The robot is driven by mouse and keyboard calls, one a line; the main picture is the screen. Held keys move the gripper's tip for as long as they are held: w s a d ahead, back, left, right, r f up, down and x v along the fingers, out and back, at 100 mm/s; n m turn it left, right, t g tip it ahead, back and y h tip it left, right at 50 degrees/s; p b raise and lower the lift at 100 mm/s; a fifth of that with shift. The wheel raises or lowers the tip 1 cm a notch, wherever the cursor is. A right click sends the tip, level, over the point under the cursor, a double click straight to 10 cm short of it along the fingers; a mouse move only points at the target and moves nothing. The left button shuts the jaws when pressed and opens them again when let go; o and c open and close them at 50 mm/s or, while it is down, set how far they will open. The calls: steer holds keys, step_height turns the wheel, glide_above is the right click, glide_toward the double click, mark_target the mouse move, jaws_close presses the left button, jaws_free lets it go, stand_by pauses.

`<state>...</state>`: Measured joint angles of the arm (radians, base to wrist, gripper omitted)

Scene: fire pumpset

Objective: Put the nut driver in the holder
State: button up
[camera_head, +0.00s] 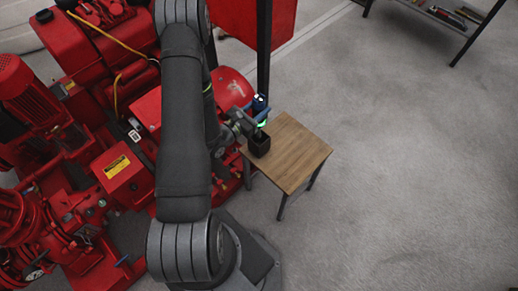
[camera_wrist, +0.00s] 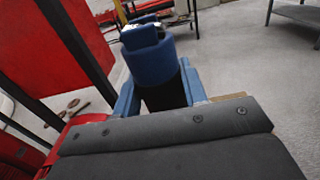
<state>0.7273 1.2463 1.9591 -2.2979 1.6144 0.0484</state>
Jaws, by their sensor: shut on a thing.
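The nut driver has a blue handle (camera_wrist: 152,62), large in the middle of the wrist view, with a dark part below it. In the head view the nut driver (camera_head: 260,101) stands roughly upright. My gripper (camera_head: 262,119) is shut on it; in the wrist view the blue fingers of my gripper (camera_wrist: 161,94) press on both sides. The holder (camera_head: 259,144) is a small black square cup on the wooden table's near left corner. The nut driver is directly above it in the head view. The lower end is hidden, so I cannot tell whether it is inside the holder.
The small wooden table (camera_head: 288,158) is otherwise bare. Red pump machinery (camera_head: 120,170) fills the left side, close to my arm. A dark post (camera_head: 264,45) and red panel rise behind the table. A shelf (camera_head: 455,18) stands far right. The floor at right is clear.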

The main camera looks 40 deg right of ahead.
steer(key=shift+s+a+f, duration=0.1)
steer(key=shift+s+f, duration=0.1)
steer(key=shift+f, duration=5.05)
steer(key=o, duration=1.2)
steer(key=a, duration=1.2)
